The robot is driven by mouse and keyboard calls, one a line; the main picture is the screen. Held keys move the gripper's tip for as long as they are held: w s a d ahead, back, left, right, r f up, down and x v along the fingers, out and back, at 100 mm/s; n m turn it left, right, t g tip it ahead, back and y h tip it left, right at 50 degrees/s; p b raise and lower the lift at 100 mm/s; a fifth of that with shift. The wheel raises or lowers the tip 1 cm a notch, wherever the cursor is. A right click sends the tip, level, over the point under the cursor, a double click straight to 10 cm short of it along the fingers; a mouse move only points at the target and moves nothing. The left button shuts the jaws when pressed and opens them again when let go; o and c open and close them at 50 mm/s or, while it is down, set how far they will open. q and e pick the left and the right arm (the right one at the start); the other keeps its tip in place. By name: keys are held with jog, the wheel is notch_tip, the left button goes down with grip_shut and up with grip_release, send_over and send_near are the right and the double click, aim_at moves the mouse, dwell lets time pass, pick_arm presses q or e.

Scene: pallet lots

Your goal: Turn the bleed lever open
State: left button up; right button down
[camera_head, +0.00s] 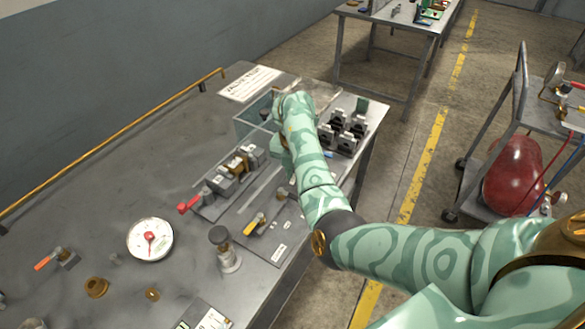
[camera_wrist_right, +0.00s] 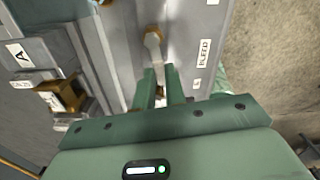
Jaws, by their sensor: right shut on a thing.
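The bleed lever (camera_wrist_right: 153,44) shows in the right wrist view as a pale bar with a brass-coloured end, on a grey plate beside a white "BLEED" label (camera_wrist_right: 207,45). My right gripper (camera_wrist_right: 160,88) is shut on the lever, its two green fingers on either side of the bar. The fingers hide the bar's near part. In the head view my right gripper (camera_head: 283,158) is over the right side of the bench, and I cannot make out the lever clearly there. My left gripper is not in view.
Left of the gripper is a row of grey blocks with a brass piece (camera_head: 238,165) and a red-handled lever (camera_head: 189,204). A yellow-handled lever (camera_head: 254,223), a round gauge (camera_head: 150,239) and black clips (camera_head: 345,131) are also on the bench (camera_head: 110,175). A trolley (camera_head: 483,190) stands at right.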

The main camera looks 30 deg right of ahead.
jog(key=n+p, duration=0.1)
jog(key=n, duration=0.1)
jog(key=s+d+n+p, duration=0.1)
jog(key=n+p, duration=0.1)
jog(key=shift+r, duration=0.15)
jog(key=n, duration=0.1)
jog(key=d+n+p, duration=0.1)
jog(key=n, duration=0.1)
jog(key=n+p, duration=0.1)
jog(key=n, duration=0.1)
jog(key=shift+s+d, duration=0.15)
jog(key=shift+d, duration=0.2)
jog(key=n+p, duration=0.1)
jog(key=d+n+p, duration=0.1)
jog(key=n, duration=0.1)
jog(key=shift+w+d+n+p, duration=0.15)
jog(key=shift+d+n+p, duration=0.1)
jog(key=shift+n, duration=0.65)
jog(key=shift+w+d+n+p, duration=0.15)
jog(key=shift+d+n, duration=0.1)
jog(key=shift+n, duration=0.65)
jog(key=c, duration=1.5)
grip_release()
jog(key=shift+o, duration=0.2)
